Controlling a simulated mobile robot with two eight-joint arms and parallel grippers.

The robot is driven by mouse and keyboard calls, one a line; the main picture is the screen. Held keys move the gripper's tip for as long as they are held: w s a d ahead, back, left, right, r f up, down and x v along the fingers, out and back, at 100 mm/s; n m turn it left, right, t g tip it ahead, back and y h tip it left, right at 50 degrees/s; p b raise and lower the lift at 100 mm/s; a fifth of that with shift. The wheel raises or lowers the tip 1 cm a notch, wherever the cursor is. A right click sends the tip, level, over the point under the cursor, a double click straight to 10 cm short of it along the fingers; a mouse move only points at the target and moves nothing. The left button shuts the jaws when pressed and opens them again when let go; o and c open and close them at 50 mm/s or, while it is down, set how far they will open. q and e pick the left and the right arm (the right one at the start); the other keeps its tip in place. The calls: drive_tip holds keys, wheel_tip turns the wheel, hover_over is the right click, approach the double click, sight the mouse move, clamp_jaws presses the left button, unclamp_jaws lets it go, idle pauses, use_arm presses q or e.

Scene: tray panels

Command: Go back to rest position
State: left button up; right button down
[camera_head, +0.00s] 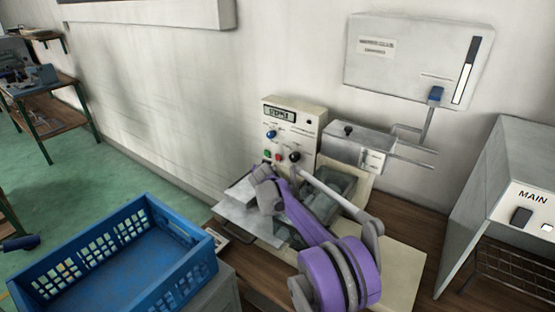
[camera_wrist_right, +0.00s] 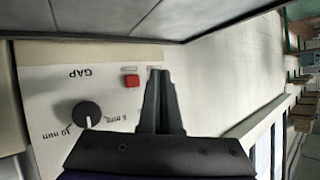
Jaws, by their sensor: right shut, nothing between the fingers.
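My right arm, purple and grey, reaches up from the bottom of the head view. Its gripper (camera_head: 259,172) is just in front of the lower part of a cream control box (camera_head: 305,117). In the right wrist view the gripper (camera_wrist_right: 160,75) is shut with its fingers together and nothing between them. The fingertips show beside a small red button (camera_wrist_right: 131,81) on a pale panel marked GAP, with a black knob (camera_wrist_right: 87,115). I cannot tell from this view whether they touch the panel. My left gripper is not in view.
A blue crate (camera_head: 190,282) stands at the lower left, empty where I see it. A grey box marked MAIN (camera_head: 487,180) is at the right. A wall unit with a blue-handled lever (camera_head: 436,95) hangs above. Green floor is open at the left.

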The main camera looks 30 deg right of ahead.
idle(0.6)
drive_tip(key=s+a+r+n+g+y+p, duration=0.1)
drive_tip(key=s+a+r+n+p, duration=0.15)
drive_tip(key=s+a, duration=0.65)
drive_tip(key=s+a+r+n+g+y+p, duration=0.1)
drive_tip(key=s+a+r+g+y, duration=0.15)
drive_tip(key=s+a, duration=0.75)
drive_tip(key=s+a+f+n+g+y+p, duration=0.1)
drive_tip(key=s+a+f+n, duration=0.1)
drive_tip(key=s, duration=1.2)
drive_tip(key=s+a+f+n+g+y+p, duration=0.1)
drive_tip(key=s+a+f+n, duration=0.2)
drive_tip(key=s, duration=1)
drive_tip(key=shift+s+a+f+y, duration=0.35)
drive_tip(key=shift+a+f, duration=0.25)
drive_tip(key=shift+f, duration=0.1)
